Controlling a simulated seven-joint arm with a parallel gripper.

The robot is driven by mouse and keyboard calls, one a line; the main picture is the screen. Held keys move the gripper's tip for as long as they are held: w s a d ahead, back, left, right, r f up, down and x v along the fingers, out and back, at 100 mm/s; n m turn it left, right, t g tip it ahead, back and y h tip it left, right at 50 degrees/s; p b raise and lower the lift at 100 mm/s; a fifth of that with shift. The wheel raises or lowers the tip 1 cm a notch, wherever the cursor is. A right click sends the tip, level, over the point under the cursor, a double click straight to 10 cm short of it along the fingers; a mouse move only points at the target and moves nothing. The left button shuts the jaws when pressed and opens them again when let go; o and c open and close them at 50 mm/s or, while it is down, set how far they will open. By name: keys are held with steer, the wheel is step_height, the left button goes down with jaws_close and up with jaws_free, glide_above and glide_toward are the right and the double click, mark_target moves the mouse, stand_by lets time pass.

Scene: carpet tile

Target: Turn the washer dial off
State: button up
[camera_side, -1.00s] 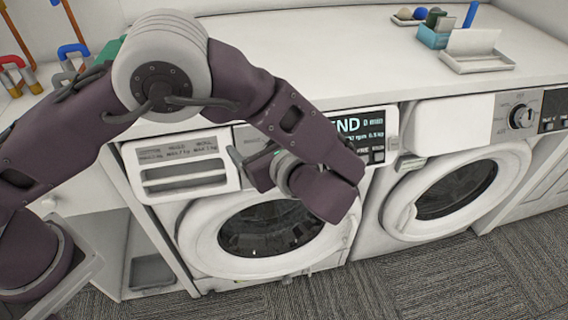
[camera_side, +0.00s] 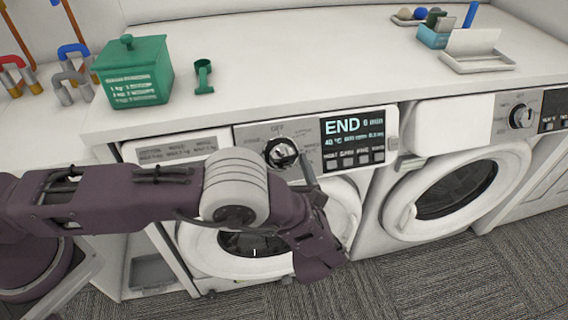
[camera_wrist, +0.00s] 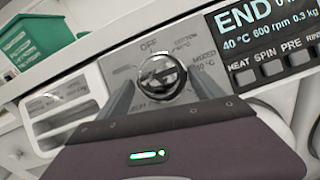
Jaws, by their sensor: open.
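The washer dial (camera_side: 281,153) is a round knob with a dark ring on the left washer's grey control panel, with "OFF" printed above it. In the wrist view the dial (camera_wrist: 160,75) is a shiny knob just beyond my fingertips. My gripper (camera_wrist: 165,90) is open, with one finger on either side of the dial in that view; I cannot tell whether they touch it. In the side view my gripper (camera_side: 306,165) is beside the dial, partly hidden by my wrist. The washer display (camera_side: 352,140) reads "END". The exact pointer direction is unclear.
A detergent drawer (camera_side: 178,148) lies left of the dial. A green box (camera_side: 135,75) and a green scoop (camera_side: 203,78) stand on the white countertop (camera_side: 300,55). A second machine (camera_side: 450,170) with its own dial (camera_side: 521,116) is at right.

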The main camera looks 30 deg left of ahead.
steer(key=c, duration=1.4)
steer(key=shift+n+y, duration=0.3)
steer(key=shift+n, duration=0.2)
steer(key=n+g, duration=0.1)
steer(key=n+g+y, duration=0.1)
steer(key=n, duration=0.3)
steer(key=shift+w+d+g+y, duration=0.25)
steer(key=shift+g+y, duration=0.05)
steer(key=shift+g, duration=0.1)
steer(key=n+g, duration=0.1)
steer(key=n, duration=0.1)
steer(key=n+g, duration=0.1)
steer(key=n, duration=0.3)
steer(key=shift+w+d+r+g+y, duration=0.1)
steer(key=shift+w+r+g+y, duration=0.1)
steer(key=shift+w+g+y, duration=0.15)
steer(key=n+g, duration=0.1)
steer(key=n, duration=0.1)
steer(key=n+g, duration=0.1)
steer(key=n, duration=0.2)
steer(key=shift+w+r+g, duration=0.1)
steer(key=shift+r+g, duration=0.1)
steer(key=shift+g, duration=0.05)
steer(key=shift+w+r+n+g+h, duration=0.1)
steer(key=shift+n+g+h, duration=0.35)
steer(key=shift+n, duration=0.6)
steer(key=shift+r+n+g+h, duration=0.1)
steer(key=shift+n+g+h, duration=0.3)
steer(key=shift+n, duration=0.65)
